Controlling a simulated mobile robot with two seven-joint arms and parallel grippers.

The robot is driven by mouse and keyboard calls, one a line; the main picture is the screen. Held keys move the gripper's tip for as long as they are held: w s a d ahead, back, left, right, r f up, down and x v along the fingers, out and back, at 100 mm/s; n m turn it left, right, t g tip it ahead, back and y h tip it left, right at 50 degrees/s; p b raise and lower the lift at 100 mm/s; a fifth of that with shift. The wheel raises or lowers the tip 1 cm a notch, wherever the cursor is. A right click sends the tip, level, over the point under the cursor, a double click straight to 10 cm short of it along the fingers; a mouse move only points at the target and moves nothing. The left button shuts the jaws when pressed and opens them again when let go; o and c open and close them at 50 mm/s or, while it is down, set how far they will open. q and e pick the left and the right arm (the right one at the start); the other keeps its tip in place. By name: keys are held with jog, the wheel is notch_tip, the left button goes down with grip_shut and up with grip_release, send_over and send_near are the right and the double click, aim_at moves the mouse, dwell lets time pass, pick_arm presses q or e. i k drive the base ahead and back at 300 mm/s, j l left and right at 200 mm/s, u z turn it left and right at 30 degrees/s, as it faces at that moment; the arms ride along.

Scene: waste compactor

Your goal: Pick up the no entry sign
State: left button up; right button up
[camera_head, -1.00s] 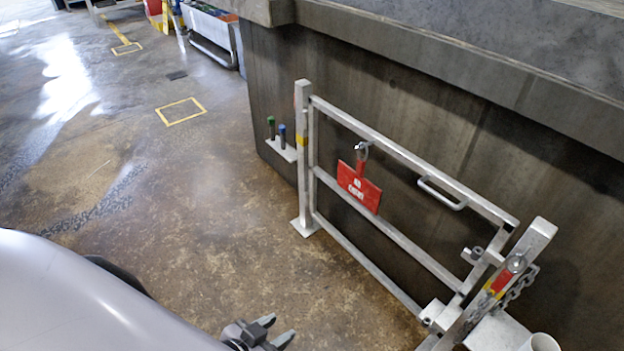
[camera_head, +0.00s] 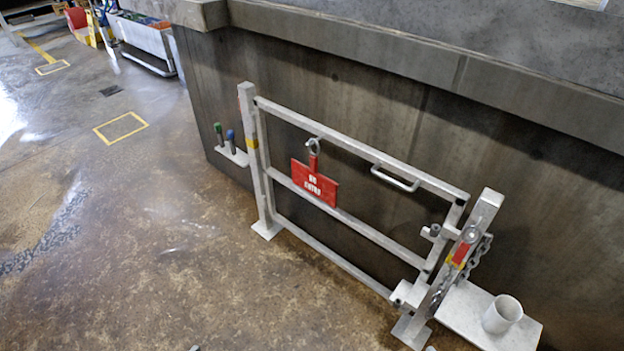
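The red no entry sign (camera_head: 315,184) with white lettering hangs from a ring or hook (camera_head: 314,146) on the metal gate (camera_head: 355,224), in front of the gate's middle rail. The gate stands between two posts before a concrete wall. No gripper can be made out clearly. Only small grey tips show at the bottom edge of the head view, too little to tell what they are.
A chain (camera_head: 475,258) hangs on the right post. A plate with a white cup-like tube (camera_head: 502,314) is at the lower right. The floor (camera_head: 170,270) in front is clear.

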aim_at(308, 178)
jog(key=i+j+z, duration=0.1)
jog(key=i+z, duration=0.3)
jog(key=i+j+z, duration=0.25)
jog(key=z, duration=0.15)
jog(key=i+j+z, duration=0.4)
